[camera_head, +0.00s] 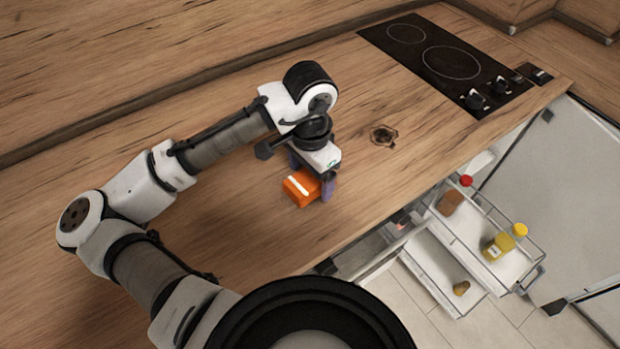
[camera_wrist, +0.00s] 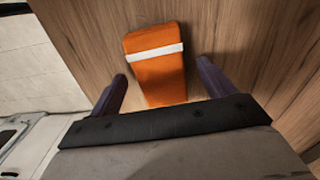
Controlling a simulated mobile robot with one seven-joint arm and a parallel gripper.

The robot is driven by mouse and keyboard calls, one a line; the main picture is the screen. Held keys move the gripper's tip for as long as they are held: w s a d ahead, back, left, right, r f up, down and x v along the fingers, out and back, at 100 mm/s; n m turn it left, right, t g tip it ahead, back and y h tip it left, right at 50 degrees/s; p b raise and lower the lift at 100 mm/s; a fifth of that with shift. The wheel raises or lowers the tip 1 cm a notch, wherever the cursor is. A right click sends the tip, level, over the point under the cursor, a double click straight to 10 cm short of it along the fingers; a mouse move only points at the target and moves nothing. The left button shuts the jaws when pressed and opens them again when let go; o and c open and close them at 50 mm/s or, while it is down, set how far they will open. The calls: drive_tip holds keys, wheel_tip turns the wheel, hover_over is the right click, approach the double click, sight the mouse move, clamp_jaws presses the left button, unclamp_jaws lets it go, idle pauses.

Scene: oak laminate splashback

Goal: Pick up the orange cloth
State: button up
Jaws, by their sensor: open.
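The orange cloth (camera_head: 301,187) is a folded, block-like bundle with a white band across it. It lies on the wooden counter, and it also shows in the wrist view (camera_wrist: 158,75) at the upper middle. My gripper (camera_head: 311,181) points down at the cloth. In the wrist view its two dark purple fingers are spread apart (camera_wrist: 160,82), one on each side of the cloth's near end. Wood shows between the right finger and the cloth; the left finger is close to the cloth's edge. In the head view the gripper hides part of the cloth.
The wooden counter (camera_head: 240,232) is clear around the cloth, apart from a dark knot-like mark (camera_head: 383,135). A black hob (camera_head: 440,62) with knobs lies at the back right. An open pull-out rack (camera_head: 470,245) with several bottles sticks out below the counter's front edge.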

sight(310, 177)
drive_tip(key=c, duration=1.1)
drive_tip(key=shift+r, duration=0.1)
wheel_tip(310, 177, up, 20)
drive_tip(key=shift+f+b, duration=0.1)
drive_tip(key=shift+b, duration=0.6)
drive_tip(key=o, duration=0.4)
drive_tip(key=shift+c, duration=1.4)
